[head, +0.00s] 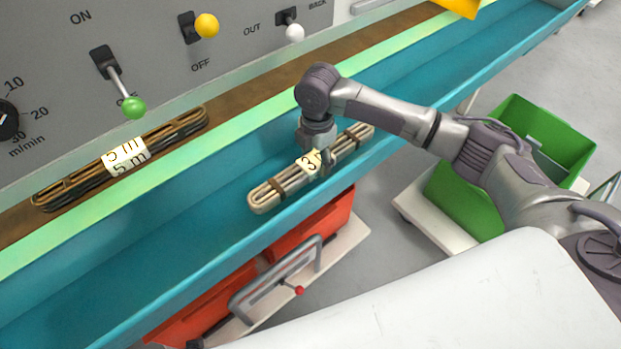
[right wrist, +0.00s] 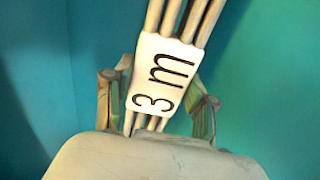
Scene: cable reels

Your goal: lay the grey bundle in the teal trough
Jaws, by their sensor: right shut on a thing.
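The grey bundle (head: 280,189) is a pale beige-grey coil of cable with brown ties and a white "3 m" label. It appears inside the teal trough (head: 150,262), lying lengthwise along it. I cannot tell whether it touches the trough floor. My right gripper (head: 321,166) reaches down from above and is shut on the bundle around its label. In the right wrist view the bundle (right wrist: 186,20) runs between my two fingers (right wrist: 158,105), with teal surfaces behind it. My left gripper is not in view.
A darker "5 m" bundle (head: 178,131) lies on the brown shelf (head: 240,100) behind the trough. A grey panel with levers (head: 60,60) rises behind. Red crates (head: 325,222) and a green crate (head: 455,190) stand below. The trough's left part is empty.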

